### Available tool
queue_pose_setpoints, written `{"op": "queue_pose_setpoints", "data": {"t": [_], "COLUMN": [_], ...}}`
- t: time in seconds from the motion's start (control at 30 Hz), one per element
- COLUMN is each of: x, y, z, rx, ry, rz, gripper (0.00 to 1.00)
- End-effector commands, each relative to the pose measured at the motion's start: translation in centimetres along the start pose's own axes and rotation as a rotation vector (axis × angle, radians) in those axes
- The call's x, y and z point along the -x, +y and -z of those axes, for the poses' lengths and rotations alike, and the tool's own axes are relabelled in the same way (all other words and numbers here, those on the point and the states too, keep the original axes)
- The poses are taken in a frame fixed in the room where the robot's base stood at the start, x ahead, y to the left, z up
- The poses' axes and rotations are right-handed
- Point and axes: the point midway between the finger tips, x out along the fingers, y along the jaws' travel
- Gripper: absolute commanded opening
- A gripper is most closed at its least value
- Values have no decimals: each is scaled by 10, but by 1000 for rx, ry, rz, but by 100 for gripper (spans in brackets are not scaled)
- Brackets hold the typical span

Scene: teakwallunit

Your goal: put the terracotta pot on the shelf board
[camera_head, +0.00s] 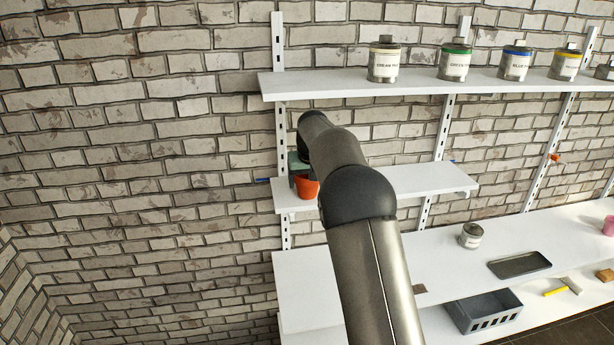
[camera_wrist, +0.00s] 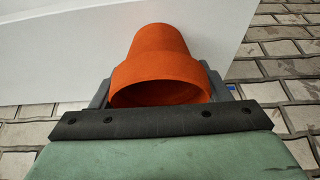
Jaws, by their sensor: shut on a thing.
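The terracotta pot (camera_head: 306,187) is orange and sits at the left end of the short white shelf board (camera_head: 415,178) in the head view. In the wrist view the pot (camera_wrist: 160,62) has its wide rim toward the camera, with the white board (camera_wrist: 60,50) behind it. My gripper (camera_head: 300,172) is at the board's left end, partly hidden behind my arm. In the wrist view my gripper (camera_wrist: 158,100) is shut on the pot near its rim. Whether the pot's base touches the board cannot be told.
A long upper shelf (camera_head: 420,82) with several labelled paint tins stands above the board. Below, a wide white shelf (camera_head: 380,260) holds a small tin (camera_head: 471,236) and a dark tray (camera_head: 519,265). A grey crate (camera_head: 483,312) stands lower. The board's right part is clear.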

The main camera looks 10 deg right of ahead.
Motion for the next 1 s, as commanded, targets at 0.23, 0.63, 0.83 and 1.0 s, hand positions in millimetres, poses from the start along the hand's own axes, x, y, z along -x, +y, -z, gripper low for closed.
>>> {"op": "queue_pose_setpoints", "data": {"t": [0.23,0.63,0.83,1.0], "x": [-1,-4,0,12], "y": [0,0,0,0], "z": [0,-2,0,-10], "rx": [0,1,1,1], "ry": [2,2,2,3], "rz": [0,-1,-1,-1], "gripper": [44,91,91,91]}}
